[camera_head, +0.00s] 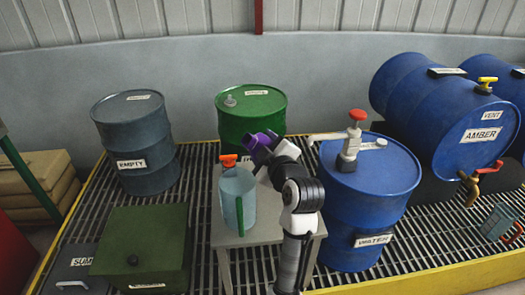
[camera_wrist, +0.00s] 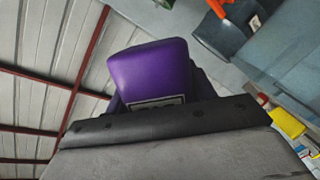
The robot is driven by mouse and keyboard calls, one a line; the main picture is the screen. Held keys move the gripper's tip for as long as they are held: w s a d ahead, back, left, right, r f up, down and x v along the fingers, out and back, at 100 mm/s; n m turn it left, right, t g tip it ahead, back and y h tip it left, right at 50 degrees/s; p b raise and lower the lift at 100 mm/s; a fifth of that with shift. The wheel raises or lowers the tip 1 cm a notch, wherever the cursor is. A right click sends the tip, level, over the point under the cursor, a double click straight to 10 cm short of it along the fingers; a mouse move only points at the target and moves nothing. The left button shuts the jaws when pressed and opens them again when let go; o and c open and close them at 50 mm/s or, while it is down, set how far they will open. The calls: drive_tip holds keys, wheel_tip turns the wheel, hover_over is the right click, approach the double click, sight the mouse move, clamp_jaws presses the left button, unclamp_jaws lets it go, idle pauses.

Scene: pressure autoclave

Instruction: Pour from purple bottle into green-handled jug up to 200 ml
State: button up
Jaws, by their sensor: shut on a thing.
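The purple bottle (camera_head: 264,143) is held tilted in my gripper (camera_head: 267,158), above and just right of the jug's top. In the wrist view the bottle (camera_wrist: 150,75) shows its base end and part of a label. The green-handled jug (camera_head: 237,198) is pale blue and translucent, and stands upright on a small grey table (camera_head: 240,237). Its green handle faces the front. An orange-red piece (camera_head: 229,160) shows at the jug's rim near the bottle. The jug's liquid level and any stream from the bottle cannot be made out.
A blue water drum (camera_head: 372,200) with a red-topped pump (camera_head: 351,135) stands close right of my arm. A green drum (camera_head: 252,113) is behind the table. An "EMPTY" drum (camera_head: 140,165) and a green box (camera_head: 140,250) stand left.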

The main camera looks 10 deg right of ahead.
drive_tip(key=shift+w+d+f+n+t+b, duration=0.1)
drive_tip(key=shift+d+f+n+t+b, duration=0.1)
drive_tip(key=shift+n+b, duration=0.8)
drive_tip(key=shift+w+d+f+n+t+b, duration=0.15)
drive_tip(key=shift+n+b, duration=0.45)
drive_tip(key=shift+b, duration=0.8)
drive_tip(key=shift+s+r, duration=0.1)
drive_tip(key=shift+f+n+t+h+b, duration=0.15)
drive_tip(key=shift+f+n+b, duration=0.1)
drive_tip(key=shift+n+b, duration=0.7)
drive_tip(key=shift+f+n+t+h+b, duration=0.15)
drive_tip(key=shift+n+b, duration=0.3)
drive_tip(key=shift+b, duration=0.9)
idle(3.2)
